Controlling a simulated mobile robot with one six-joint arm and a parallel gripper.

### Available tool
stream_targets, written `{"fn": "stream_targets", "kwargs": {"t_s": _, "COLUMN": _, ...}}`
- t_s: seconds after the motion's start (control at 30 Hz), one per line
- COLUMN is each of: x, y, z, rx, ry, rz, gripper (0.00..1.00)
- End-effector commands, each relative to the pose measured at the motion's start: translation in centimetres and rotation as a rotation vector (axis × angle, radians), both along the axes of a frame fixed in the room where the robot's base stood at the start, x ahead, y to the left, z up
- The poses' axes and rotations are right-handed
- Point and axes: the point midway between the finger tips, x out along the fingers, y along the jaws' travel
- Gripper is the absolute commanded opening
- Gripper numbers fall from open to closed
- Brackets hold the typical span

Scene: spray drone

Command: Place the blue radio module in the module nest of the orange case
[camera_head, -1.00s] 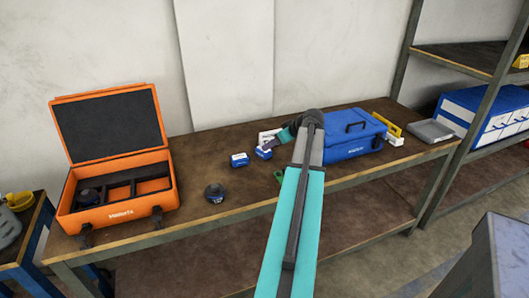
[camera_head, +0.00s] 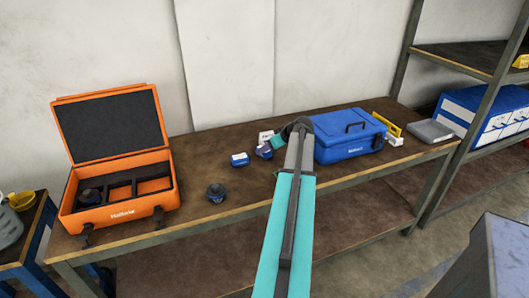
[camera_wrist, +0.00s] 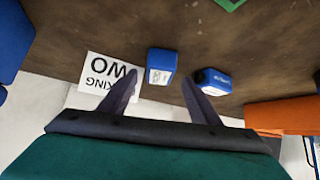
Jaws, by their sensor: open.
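Two small blue modules with white labels lie on the brown bench; I cannot tell from the labels which is the radio module. One blue module (camera_head: 264,152) is beside my gripper; in the wrist view this module (camera_wrist: 161,66) shows between and beyond the fingertips. The other blue module (camera_head: 240,160) lies to its left, and beyond the right finger in the wrist view (camera_wrist: 213,81). My gripper (camera_wrist: 158,80) is open and empty. The orange case (camera_head: 120,215) stands open at the left, with black compartments; a dark round part (camera_head: 90,195) sits in the left one.
A dark blue round part (camera_head: 216,193) lies between the modules and the orange case. A closed blue case (camera_head: 350,145) stands right of my arm. A white printed card (camera_wrist: 103,72) is near the left finger. The bench between the modules and the orange case is mostly clear.

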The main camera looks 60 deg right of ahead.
Motion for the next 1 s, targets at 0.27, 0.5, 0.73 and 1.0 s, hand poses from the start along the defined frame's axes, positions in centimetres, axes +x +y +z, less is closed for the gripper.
{"fn": "stream_targets", "kwargs": {"t_s": 0.27, "x": 2.1, "y": -0.7, "z": -2.0, "rx": 0.0, "ry": 0.0, "rz": 0.001, "gripper": 0.57}}
{"fn": "stream_targets", "kwargs": {"t_s": 0.5, "x": 2.7, "y": -0.8, "z": -2.8, "rx": -0.001, "ry": 0.0, "rz": -0.001, "gripper": 0.57}}
{"fn": "stream_targets", "kwargs": {"t_s": 0.73, "x": 2.6, "y": -0.8, "z": -2.8, "rx": -0.001, "ry": 0.0, "rz": -0.001, "gripper": 0.57}}
{"fn": "stream_targets", "kwargs": {"t_s": 1.0, "x": 2.6, "y": -0.8, "z": -2.7, "rx": 0.0, "ry": 0.0, "rz": -0.001, "gripper": 0.52}}
